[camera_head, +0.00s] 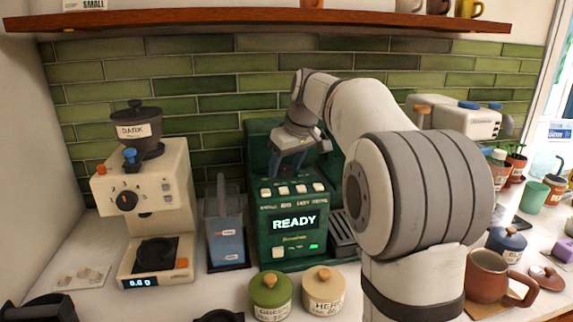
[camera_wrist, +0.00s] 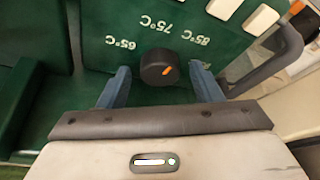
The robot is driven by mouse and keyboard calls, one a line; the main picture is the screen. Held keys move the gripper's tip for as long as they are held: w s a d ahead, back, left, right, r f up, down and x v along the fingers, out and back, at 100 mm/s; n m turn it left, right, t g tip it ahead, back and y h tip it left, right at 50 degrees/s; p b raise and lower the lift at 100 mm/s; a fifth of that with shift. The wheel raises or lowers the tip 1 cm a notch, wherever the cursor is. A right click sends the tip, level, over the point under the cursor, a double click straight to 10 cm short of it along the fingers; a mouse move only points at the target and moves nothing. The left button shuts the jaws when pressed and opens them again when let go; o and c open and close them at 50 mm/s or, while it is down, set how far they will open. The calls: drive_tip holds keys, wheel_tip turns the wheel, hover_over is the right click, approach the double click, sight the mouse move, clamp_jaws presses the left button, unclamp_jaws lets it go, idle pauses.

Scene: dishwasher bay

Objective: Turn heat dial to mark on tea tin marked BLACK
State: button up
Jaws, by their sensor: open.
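The heat dial (camera_wrist: 160,66) is a black round knob with an orange pointer line on a green panel. Marks 65°C, 75°C and 85°C sit around it; the right finger partly covers another mark. The orange line lies right of the knob's middle; which mark it points to is unclear. My gripper (camera_wrist: 160,80) is open, one blue-grey finger on each side of the dial, with gaps between. In the head view my gripper (camera_head: 291,160) is at the green machine's upper front. No readable BLACK label shows; a dark blue tin (camera_head: 507,241) at right has an unreadable label.
The green machine (camera_head: 285,236) displays READY. A green tin (camera_head: 270,292) and a cream HERB tin (camera_head: 324,288) stand in front of it. A blue water container (camera_head: 227,243) and a cream grinder (camera_head: 148,205) are left; a brown mug (camera_head: 490,275) is right.

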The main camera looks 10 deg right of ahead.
drive_tip(key=c, duration=1)
drive_tip(key=shift+r+m, duration=0.1)
drive_tip(key=shift+m, duration=0.3)
drive_tip(key=shift+a+m+h+p, duration=0.15)
drive_tip(key=shift+m+h+p, duration=0.4)
drive_tip(key=shift+m, duration=0.45)
drive_tip(key=m+h+p, duration=0.1)
drive_tip(key=m, duration=0.2)
drive_tip(key=shift+a+m+t, duration=0.1)
drive_tip(key=shift+m+t, duration=0.2)
drive_tip(key=m+h+p, duration=0.1)
drive_tip(key=m, duration=0.2)
drive_tip(key=m+g+h+p, duration=0.1)
drive_tip(key=m, duration=0.2)
drive_tip(key=shift+w+a+h, duration=0.1)
drive_tip(key=shift+h, duration=0.25)
drive_tip(key=shift+m, duration=0.4)
